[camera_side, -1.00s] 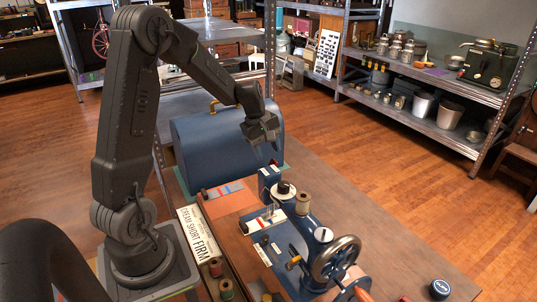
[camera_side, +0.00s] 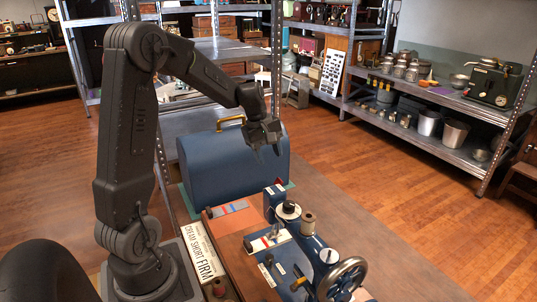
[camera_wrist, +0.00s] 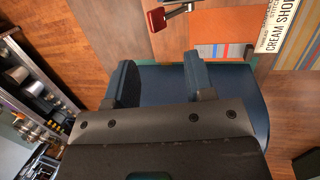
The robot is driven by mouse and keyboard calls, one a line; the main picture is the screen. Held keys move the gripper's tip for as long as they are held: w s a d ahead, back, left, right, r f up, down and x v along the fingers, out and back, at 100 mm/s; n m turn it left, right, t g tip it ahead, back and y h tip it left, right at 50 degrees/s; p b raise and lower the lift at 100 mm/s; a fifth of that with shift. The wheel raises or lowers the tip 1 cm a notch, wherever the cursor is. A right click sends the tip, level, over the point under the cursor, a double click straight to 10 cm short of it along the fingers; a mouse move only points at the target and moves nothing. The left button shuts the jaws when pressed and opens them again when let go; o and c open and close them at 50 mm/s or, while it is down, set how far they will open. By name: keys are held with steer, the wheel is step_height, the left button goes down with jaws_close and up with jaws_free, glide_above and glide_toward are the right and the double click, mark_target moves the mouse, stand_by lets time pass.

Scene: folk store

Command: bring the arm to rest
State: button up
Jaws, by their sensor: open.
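My gripper (camera_side: 266,148) hangs in the air, fingers pointing down, in front of the upper right part of a blue domed case (camera_side: 225,165) in the side view. It is empty, and nothing touches its fingers. In the wrist view, the two fingers of my gripper (camera_wrist: 160,84) stand well apart, with the blue case (camera_wrist: 160,78) showing behind and between them. My arm is bent at a high elbow, its forearm sloping down to the right.
A blue sewing machine (camera_side: 308,245) with a handwheel (camera_side: 341,279) stands on the bench to the lower right. A lettered sign (camera_side: 201,252) lies beside my base. A red item (camera_wrist: 156,20) shows in the wrist view. Metal shelves (camera_side: 440,130) with pots stand behind. The bench right of the machine looks clear.

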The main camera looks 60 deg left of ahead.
steer(key=s+d+r+m+t+y, duration=0.1)
steer(key=s+d+r+m, duration=0.3)
steer(key=d, duration=0.3)
steer(key=s+d+r+m, duration=0.3)
steer(key=d+r+m, duration=0.15)
steer(key=d, duration=0.25)
steer(key=s+d+m+t, duration=0.2)
steer(key=s+d+m, duration=0.5)
steer(key=s+m, duration=0.2)
steer(key=shift+s+d+r+y, duration=0.3)
steer(key=shift+s+d+r, duration=0.05)
steer(key=shift+s, duration=0.25)
